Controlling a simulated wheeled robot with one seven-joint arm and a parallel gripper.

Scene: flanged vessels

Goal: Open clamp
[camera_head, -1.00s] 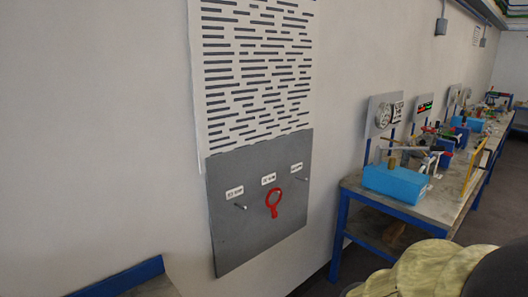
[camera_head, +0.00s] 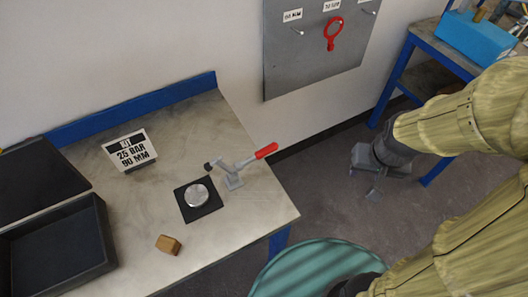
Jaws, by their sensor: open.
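The toggle clamp (camera_head: 232,176) is a small grey metal piece near the right end of the steel-topped table. Its red handle (camera_head: 266,151) points right and slightly up, out past the table's edge. Its arm reaches left to a dark tip (camera_head: 208,166) at the far side of a round silver disc (camera_head: 198,196). The disc lies on a black square pad (camera_head: 205,208). I cannot tell whether the tip presses on anything. My gripper (camera_head: 364,184) is open and empty, off to the right of the clamp and apart from it, over the floor.
On the table (camera_head: 223,236) stand a sign reading 25 BAR 90 MM (camera_head: 130,151), a small brown block (camera_head: 168,244) and black trays (camera_head: 60,250). A blue box (camera_head: 478,38) sits on a bench at upper right.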

